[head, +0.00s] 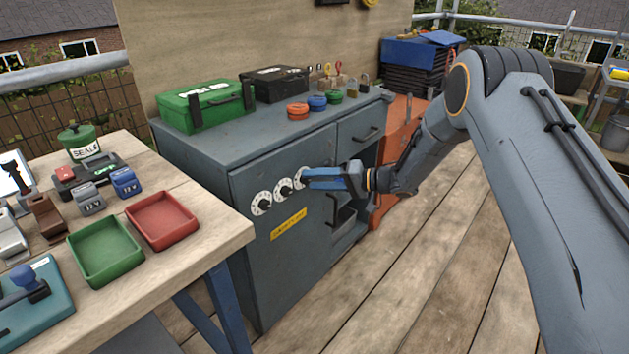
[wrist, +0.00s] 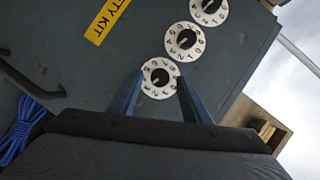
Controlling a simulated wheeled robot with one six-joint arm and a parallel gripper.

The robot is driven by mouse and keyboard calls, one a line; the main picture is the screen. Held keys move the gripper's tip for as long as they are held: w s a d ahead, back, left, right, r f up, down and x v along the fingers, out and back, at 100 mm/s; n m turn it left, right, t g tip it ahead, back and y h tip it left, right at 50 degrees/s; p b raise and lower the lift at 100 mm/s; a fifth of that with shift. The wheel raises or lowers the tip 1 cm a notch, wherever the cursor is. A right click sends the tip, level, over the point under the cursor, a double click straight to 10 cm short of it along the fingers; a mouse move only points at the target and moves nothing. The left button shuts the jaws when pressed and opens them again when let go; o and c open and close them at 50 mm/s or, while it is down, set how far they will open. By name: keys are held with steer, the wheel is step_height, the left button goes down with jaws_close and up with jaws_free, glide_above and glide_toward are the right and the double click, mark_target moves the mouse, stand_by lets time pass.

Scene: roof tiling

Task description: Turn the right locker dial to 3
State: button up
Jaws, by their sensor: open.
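Three white round dials with black knobs sit in a slanting row on the grey locker door: the left dial (head: 261,203), the middle dial (head: 284,190) and the right dial (head: 301,176), which my gripper partly hides. My gripper (head: 309,178) is at the right dial, with its blue fingers pointing at the door. In the wrist view the right dial (wrist: 160,78) shows between the two open fingertips (wrist: 160,75), one on each side; the middle dial (wrist: 184,42) lies beyond. Nothing is held. The number at which the right dial points is too small to read.
A yellow label (head: 288,224) is under the dials. The locker top (head: 260,127) carries a green case (head: 206,104), a dark case (head: 275,82) and small coloured items. A workbench with a red tray (head: 161,220) and a green tray (head: 104,250) stands at the left.

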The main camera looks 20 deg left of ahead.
steer(key=v, duration=0.7)
steer(key=shift+d, duration=0.1)
